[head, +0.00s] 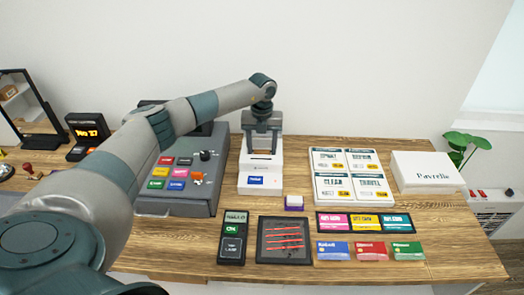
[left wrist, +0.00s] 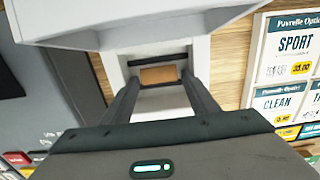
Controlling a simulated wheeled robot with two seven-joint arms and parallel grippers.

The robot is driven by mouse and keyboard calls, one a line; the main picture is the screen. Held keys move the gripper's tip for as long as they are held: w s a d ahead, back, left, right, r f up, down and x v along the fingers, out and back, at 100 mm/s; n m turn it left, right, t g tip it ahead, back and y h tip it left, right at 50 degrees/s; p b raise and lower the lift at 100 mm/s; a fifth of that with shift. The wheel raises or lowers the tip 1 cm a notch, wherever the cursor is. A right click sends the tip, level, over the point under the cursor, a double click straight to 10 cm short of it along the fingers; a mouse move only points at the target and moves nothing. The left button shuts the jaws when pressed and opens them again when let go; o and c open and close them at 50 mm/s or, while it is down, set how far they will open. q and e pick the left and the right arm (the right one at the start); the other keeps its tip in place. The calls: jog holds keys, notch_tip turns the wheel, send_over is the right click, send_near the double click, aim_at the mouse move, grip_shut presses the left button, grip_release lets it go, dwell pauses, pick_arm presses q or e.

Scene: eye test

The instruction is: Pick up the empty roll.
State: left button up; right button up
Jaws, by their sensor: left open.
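The empty roll (left wrist: 158,75) is a small brown cardboard cylinder inside the open white receipt printer (left wrist: 115,60) in the left wrist view. In the head view the white printer (head: 260,185) stands on the counter, and the roll cannot be made out there. My left gripper (head: 262,142) points down over the printer. In the left wrist view its open fingers (left wrist: 158,85) reach toward the printer's bay, one to each side of the roll. I cannot tell whether they touch it. My right gripper is not in view.
A grey cash register (head: 180,205) stands close left of the printer. A price board (head: 348,177) and a white box (head: 427,172) are to the right. A card terminal (head: 233,238), a dark tray (head: 284,258) and a small purple-based block (head: 294,202) lie in front.

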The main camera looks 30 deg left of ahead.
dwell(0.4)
pick_arm(q)
jog(key=c, duration=0.8)
jog(key=shift+r+b, duration=0.5)
jog(key=shift+b, duration=0.05)
jog(key=r+b, duration=0.1)
jog(key=d+r+b, duration=0.1)
jog(key=r, duration=0.1)
jog(key=shift+r, duration=0.1)
jog(key=d+r+b, duration=0.4)
jog(key=d+r, duration=0.2)
jog(key=d, duration=0.4)
jog(key=shift+d+r+b, duration=0.3)
jog(key=shift+d+r, duration=0.05)
jog(key=shift+r, duration=0.05)
